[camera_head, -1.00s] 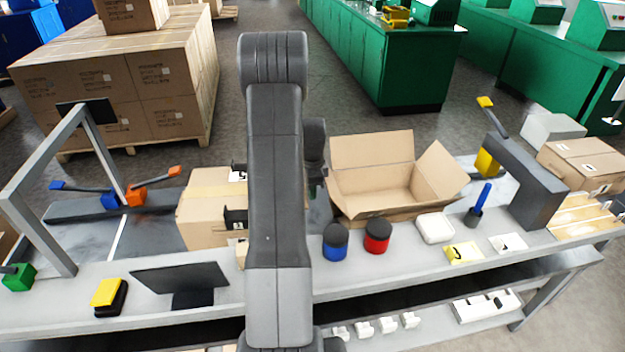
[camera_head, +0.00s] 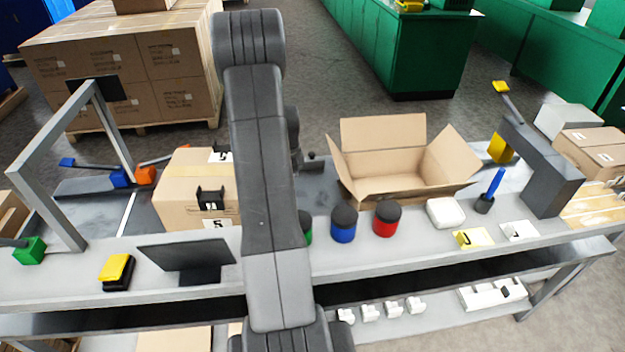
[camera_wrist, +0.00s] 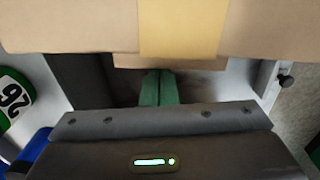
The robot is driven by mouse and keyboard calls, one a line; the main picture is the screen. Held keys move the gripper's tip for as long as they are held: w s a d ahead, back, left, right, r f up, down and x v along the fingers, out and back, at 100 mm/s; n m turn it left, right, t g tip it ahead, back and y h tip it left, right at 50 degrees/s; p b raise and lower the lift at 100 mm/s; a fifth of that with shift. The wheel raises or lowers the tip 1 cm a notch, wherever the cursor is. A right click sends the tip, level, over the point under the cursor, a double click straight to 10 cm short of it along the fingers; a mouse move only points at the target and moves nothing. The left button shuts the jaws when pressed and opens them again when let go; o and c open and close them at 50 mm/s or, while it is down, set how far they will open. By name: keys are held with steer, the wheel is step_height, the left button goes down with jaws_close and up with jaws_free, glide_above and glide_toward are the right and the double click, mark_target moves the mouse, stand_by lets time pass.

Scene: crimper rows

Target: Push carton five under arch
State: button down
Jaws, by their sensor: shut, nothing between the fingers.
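Carton five (camera_head: 182,206) is a brown box with tan tape and "5" labels, standing on the table left of my arm, partly hidden by it. The grey arch (camera_head: 38,144) spans the table to its left. The carton stands just right of the white line by the arch, outside the opening. In the wrist view, the carton (camera_wrist: 70,28) fills the top, tape in the middle. My gripper (camera_wrist: 158,88), with green fingers, is shut and empty, its tips at the carton's lower edge; contact is unclear. My arm hides the gripper in the head view.
Blue and orange clamps (camera_head: 121,178) lie by the arch's far post. A black panel (camera_head: 188,257) and yellow-black block (camera_head: 116,270) stand along the front edge. Right of my arm are blue (camera_head: 343,228) and red (camera_head: 386,222) jars and an open box (camera_head: 395,185).

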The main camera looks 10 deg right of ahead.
mark_target(160, 184)
steer(key=a, duration=3.7)
steer(key=shift+a+b, duration=0.35)
steer(key=shift+b, duration=0.05)
